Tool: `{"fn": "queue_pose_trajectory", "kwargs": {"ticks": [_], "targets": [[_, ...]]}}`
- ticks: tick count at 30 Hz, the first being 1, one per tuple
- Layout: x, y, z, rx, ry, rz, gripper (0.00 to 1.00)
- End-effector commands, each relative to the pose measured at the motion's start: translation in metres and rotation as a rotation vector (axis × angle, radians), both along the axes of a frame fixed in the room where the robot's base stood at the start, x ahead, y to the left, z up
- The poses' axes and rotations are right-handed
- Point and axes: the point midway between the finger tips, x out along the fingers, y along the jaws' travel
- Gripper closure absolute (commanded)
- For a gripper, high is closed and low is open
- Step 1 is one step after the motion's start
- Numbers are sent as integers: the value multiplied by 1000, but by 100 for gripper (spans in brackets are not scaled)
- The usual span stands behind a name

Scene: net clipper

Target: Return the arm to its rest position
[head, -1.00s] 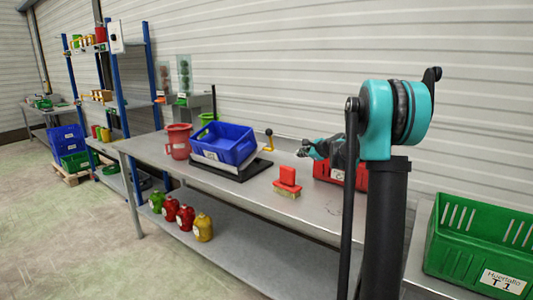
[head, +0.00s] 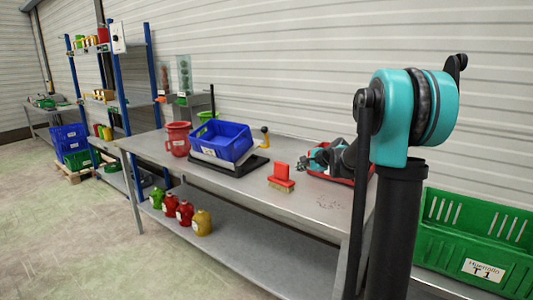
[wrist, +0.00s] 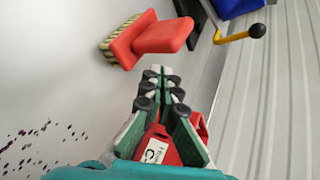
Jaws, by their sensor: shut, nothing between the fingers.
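My gripper (head: 305,165) is above the metal table in the head view, in front of the red crate (head: 345,179), and holds nothing. In the wrist view my gripper (wrist: 162,75) has its fingers together, pointing toward the red brush (wrist: 155,38) but apart from it. Part of the red crate with a white label (wrist: 154,150) shows behind and between the fingers. My forearm hides much of the crate in the head view.
On the table (head: 250,190) stand the red brush (head: 281,177), a blue crate (head: 222,141) on a black scale, a red jug (head: 177,138) and a yellow-handled tool (head: 265,138). A green crate (head: 475,235) is at right. Several bottles stand on the lower shelf.

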Motion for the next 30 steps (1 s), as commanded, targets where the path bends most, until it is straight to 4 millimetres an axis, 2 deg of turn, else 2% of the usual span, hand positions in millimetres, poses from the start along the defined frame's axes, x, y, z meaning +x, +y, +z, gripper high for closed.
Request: {"fn": "queue_pose_trajectory", "kwargs": {"ticks": [5, 8, 15, 18, 21, 25, 27, 30], "targets": [[-59, 7, -21, -194, -13, 126, 100], [-109, 9, -40, -353, -21, 237, 100], [-251, -3, -103, -780, -20, 582, 100], [-308, -14, -129, -939, -10, 731, 100], [-356, -27, -153, -1069, 5, 868, 100], [-399, -40, -175, -1182, 24, 997, 100], [-412, -45, -181, -1218, 30, 1040, 100], [-421, -49, -186, -1242, 36, 1070, 100]]}}
